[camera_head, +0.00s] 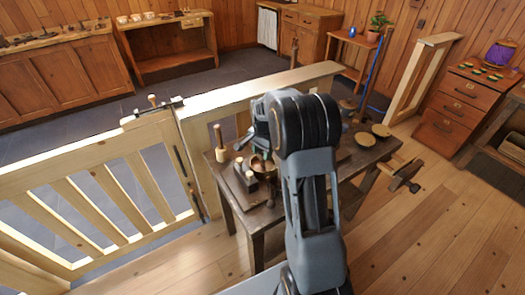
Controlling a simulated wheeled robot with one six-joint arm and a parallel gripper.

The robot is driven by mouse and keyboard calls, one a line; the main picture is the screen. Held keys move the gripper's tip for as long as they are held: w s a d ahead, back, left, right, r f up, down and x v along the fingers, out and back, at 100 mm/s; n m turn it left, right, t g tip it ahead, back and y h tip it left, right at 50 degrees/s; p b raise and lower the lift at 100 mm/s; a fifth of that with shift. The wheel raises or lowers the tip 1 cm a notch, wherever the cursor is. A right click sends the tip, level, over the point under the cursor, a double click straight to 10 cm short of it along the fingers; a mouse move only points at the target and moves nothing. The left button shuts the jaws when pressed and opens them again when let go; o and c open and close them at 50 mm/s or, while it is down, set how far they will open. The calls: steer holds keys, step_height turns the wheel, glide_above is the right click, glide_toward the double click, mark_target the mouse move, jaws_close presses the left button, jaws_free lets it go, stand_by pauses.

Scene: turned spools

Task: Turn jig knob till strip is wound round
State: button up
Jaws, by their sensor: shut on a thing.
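My arm rises in the foreground and covers the middle of a dark wooden workbench (285,212). My gripper is not clearly seen; it is hidden behind the arm. A grey-green part (261,128) shows just left of the arm's upper joint, and I cannot tell whether it is a tool or part of my wrist. Below it on the bench are a brass-coloured round piece (262,167) and a dark block with pale, knob-like pieces (250,179). I cannot make out the jig, its knob or the strip for certain.
A wooden gate (105,200) and a low wall (262,88) stand at left and behind the bench. Round dishes (365,139) lie on its right side; a wooden vise (403,173) juts out there. A purple spool (499,53) stands on drawers (462,92). Floor at right is clear.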

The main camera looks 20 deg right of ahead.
steer(key=m, duration=0.4)
steer(key=shift+m, duration=0.3)
steer(key=shift+m+p, duration=0.3)
steer(key=shift+m, duration=2)
steer(key=o, duration=0.9)
steer(key=shift+o, duration=0.2)
steer(key=shift+r, duration=0.1)
step_height(320, 180, up, 14)
steer(key=shift+f, duration=0.2)
